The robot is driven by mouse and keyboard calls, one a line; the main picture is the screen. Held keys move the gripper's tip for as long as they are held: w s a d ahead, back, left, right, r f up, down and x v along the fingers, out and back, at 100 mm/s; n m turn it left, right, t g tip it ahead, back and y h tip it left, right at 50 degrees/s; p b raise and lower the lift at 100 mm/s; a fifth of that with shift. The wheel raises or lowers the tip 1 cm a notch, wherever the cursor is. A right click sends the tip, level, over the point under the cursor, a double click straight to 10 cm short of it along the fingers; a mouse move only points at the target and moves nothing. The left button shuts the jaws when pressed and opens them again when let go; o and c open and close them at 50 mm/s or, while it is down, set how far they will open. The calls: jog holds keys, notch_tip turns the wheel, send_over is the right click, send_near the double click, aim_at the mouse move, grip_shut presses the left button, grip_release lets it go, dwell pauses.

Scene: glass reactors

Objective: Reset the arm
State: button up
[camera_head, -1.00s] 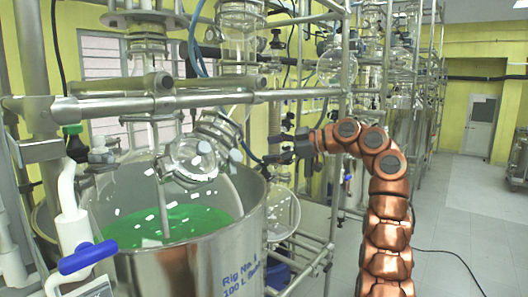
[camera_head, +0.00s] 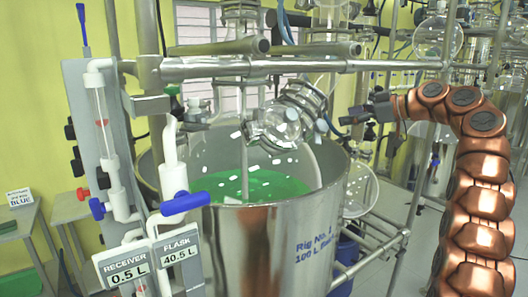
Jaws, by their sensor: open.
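My arm is copper-coloured and rises at the right, bending over toward the left. My gripper (camera_head: 354,124) is at its end, dark and pointing left. It is open, with nothing seen between its fingers. It appears just right of the round glass flask (camera_head: 281,124) and above the rim of the steel vessel. I cannot tell how far in depth it is from the glassware.
The large steel vessel (camera_head: 262,245) holds green liquid (camera_head: 250,187). A metal rail (camera_head: 300,66) crosses above it. At the left are a valve with a blue handle (camera_head: 185,203) and labels reading Receiver 0.5 L (camera_head: 127,270) and Flask 40.5 L (camera_head: 180,252). More glassware stands behind.

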jog(key=s+a+f+m+g+h, duration=0.3)
jog(key=s+a+f+m, duration=0.25)
jog(key=s+f, duration=0.35)
jog(key=s+a+f+m+g+h, duration=0.2)
jog(key=s+a+f+m, duration=0.2)
jog(key=s+a+f, duration=0.45)
jog(key=s+d+f+m+g+h, duration=0.1)
jog(key=s+f, duration=0.5)
jog(key=s, duration=0.6)
jog(key=s+d+f+g+h+b, duration=0.1)
jog(key=s+d+f+g+h, duration=0.2)
jog(key=s, duration=1)
jog(key=s+d+f+m+g+h, duration=0.1)
jog(key=s+d+f+h, duration=0.1)
jog(key=s+f, duration=0.7)
jog(key=s+d, duration=0.1)
jog(key=s, duration=0.2)
jog(key=shift+s+d+f+m+g+b, duration=0.2)
jog(key=shift+s+m+g+b, duration=0.1)
jog(key=shift+s+m+g, duration=0.1)
